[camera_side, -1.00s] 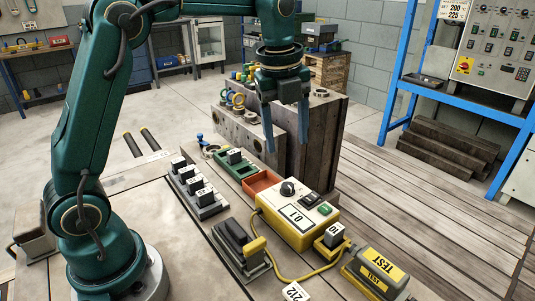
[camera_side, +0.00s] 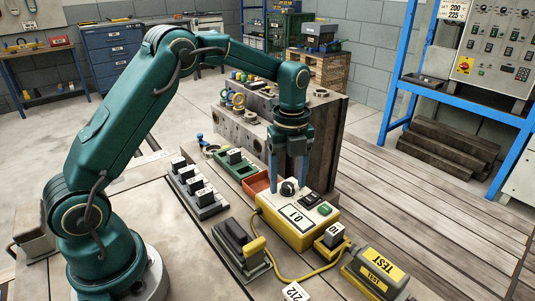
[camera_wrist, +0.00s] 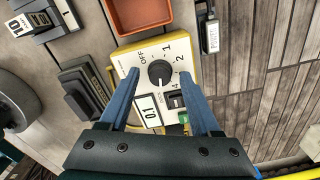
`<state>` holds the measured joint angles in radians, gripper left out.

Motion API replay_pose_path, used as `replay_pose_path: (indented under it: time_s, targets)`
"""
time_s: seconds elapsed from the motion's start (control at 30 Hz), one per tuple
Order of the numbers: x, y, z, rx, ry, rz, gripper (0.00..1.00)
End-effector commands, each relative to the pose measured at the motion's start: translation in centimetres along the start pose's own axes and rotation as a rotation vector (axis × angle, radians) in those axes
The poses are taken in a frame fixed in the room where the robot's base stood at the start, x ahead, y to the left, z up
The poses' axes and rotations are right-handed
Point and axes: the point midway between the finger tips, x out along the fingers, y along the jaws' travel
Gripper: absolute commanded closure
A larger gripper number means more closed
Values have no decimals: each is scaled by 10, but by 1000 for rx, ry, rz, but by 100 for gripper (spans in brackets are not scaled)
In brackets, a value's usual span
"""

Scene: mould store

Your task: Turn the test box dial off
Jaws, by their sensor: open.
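The yellow test box (camera_side: 273,234) stands on the bench with a pale top panel. Its round black dial (camera_side: 288,187) sits at the far end of that panel; it also shows in the wrist view (camera_wrist: 160,73). OFF and several numbers are printed around the dial. A pale mark on the knob seems to point down the picture, away from OFF, but it is too small to be sure. My gripper (camera_side: 288,184) points down over the dial, open and empty. In the wrist view its blue fingers (camera_wrist: 158,74) lie either side of the dial, apparently not touching it.
An orange tray (camera_side: 256,183) is close behind the box. A yellow cable (camera_side: 275,266) and a black-yellow TEST block (camera_side: 375,272) are in front.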

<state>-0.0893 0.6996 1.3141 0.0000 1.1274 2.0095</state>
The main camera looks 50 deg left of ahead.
Motion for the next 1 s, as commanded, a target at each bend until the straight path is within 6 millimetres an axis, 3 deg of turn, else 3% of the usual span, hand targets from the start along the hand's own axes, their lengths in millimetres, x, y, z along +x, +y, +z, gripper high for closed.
replay_pose_path:
  time_s: [0.1, 0.27, 0.3, 0.67, 1.0]
  targets:
    - [0, 0, 0, 0, 0, 0, 36]
    - [0, 0, 0, 0, 0, 0, 97]
    - [0, 0, 0, 0, 0, 0, 100]
    - [-1, 0, 0, -47, 0, 1, 100]
    - [-1, 0, 0, -281, 0, 0, 100]
